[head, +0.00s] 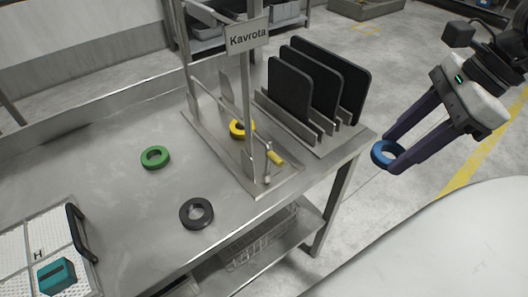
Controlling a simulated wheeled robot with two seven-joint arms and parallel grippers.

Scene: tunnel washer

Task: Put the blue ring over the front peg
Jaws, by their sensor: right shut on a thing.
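My right gripper (388,156) comes in from the right and is shut on the blue ring (377,153). It holds the ring in the air, tilted, off the right edge of the steel table. A short upright peg (267,165) stands at the front of the metal stand on the table, to the left of the ring and apart from it. I cannot tell for sure that this is the front peg. A yellow ring (237,129) is farther back on the stand, partly hidden by the sign post. My left gripper is not in view.
A green ring (146,159) and a dark grey ring (187,218) lie on the table. A sign on a tall post (251,90) rises from the stand. Black panels (291,90) stand in a rack at the back right. A white tray (20,250) is at front left.

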